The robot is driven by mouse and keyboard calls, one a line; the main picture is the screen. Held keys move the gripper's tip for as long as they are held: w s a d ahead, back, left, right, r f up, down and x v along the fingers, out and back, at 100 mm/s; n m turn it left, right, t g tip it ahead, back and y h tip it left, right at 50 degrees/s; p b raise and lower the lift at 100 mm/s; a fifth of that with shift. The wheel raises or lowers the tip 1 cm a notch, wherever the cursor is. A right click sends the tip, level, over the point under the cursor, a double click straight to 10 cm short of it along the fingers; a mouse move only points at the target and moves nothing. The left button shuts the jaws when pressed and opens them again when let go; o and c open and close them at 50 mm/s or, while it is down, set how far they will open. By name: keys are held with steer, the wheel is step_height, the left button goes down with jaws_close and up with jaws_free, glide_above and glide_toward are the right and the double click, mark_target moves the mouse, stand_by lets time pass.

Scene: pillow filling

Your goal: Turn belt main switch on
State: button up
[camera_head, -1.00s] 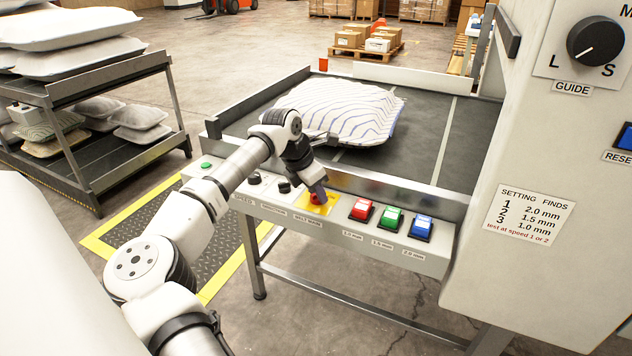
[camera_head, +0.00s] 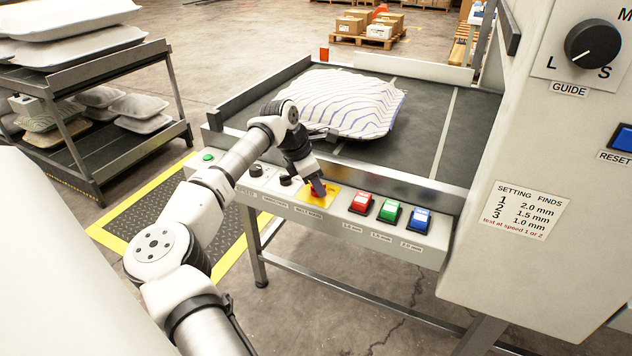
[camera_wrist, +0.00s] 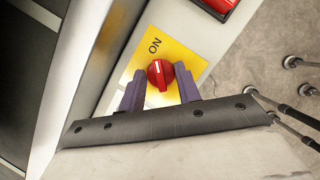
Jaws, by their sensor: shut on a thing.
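The belt main switch is a red rotary knob (camera_wrist: 160,74) on a yellow plate (camera_wrist: 190,58) marked ON. In the wrist view the white line on the knob runs roughly in line with the ON word. My gripper (camera_wrist: 160,70) has one purple finger on each side of the knob and is shut on it. In the head view my gripper (camera_head: 318,187) points down at the yellow plate (camera_head: 309,199) on the front panel and hides most of the knob.
Red (camera_head: 360,202), green (camera_head: 389,211) and blue (camera_head: 419,220) buttons sit right of the switch; black knobs (camera_head: 256,170) sit left. A striped pillow (camera_head: 350,103) lies on the belt (camera_head: 425,105). A grey machine housing (camera_head: 545,255) stands at the right, and a pillow rack (camera_head: 120,150) at the left.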

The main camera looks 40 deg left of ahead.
steer(key=o, duration=1)
steer(key=shift+c, duration=0.2)
steer(key=shift+r, duration=0.1)
steer(key=v, duration=1.3)
steer(key=shift+r, duration=0.3)
steer(key=shift+s, duration=0.15)
